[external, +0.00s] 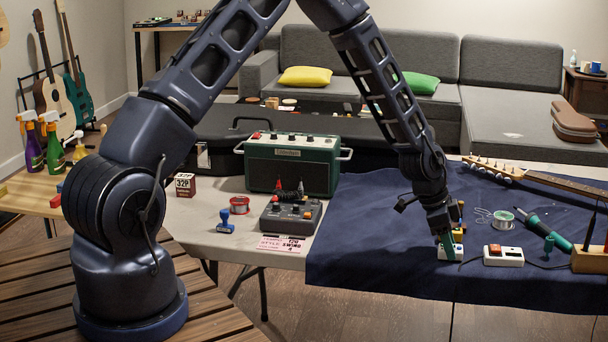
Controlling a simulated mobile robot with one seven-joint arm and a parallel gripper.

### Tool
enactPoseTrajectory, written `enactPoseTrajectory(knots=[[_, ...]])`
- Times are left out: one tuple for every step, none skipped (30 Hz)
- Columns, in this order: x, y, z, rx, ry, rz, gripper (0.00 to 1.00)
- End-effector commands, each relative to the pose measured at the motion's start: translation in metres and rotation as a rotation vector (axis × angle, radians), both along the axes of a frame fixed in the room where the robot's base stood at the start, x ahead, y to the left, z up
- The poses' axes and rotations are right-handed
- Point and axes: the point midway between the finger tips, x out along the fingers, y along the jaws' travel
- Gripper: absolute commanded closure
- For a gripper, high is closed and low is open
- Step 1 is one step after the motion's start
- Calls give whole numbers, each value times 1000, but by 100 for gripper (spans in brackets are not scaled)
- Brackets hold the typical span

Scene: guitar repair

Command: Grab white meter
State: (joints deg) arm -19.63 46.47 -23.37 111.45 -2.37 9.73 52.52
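A small white box-shaped device (451,253), which looks like the white meter, sits on the dark blue cloth (370,240) near its front edge. My gripper (449,247) points down right at it, with a greenish fingertip in front of its face and yellow parts above. The fingers overlap the device, so I cannot tell whether they are closed on it or only around it. A second white device with a red top (503,255) lies just to the right, apart from my gripper.
A guitar neck (540,180) lies behind. A green amplifier (293,165) and grey pedal (291,215) stand left. The cloth left of my gripper is clear.

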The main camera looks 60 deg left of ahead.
Motion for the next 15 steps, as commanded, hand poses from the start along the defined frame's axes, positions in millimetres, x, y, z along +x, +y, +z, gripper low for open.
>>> enactPoseTrajectory(knots=[[0,0,0,0,0,0,74],[0,0,0,0,0,0,80],[0,0,0,0,0,0,85],[0,0,0,1,-1,0,85],[0,0,0,1,-1,0,85],[0,0,0,1,-1,0,85],[0,0,0,1,-1,0,85],[0,0,0,1,-1,0,85],[0,0,0,1,-1,0,85],[0,0,1,1,-1,0,85],[0,0,2,0,-1,0,85],[0,0,3,0,-1,0,85],[1,1,5,1,-2,1,85],[1,1,7,1,-2,1,85],[1,1,11,1,-3,1,85]])
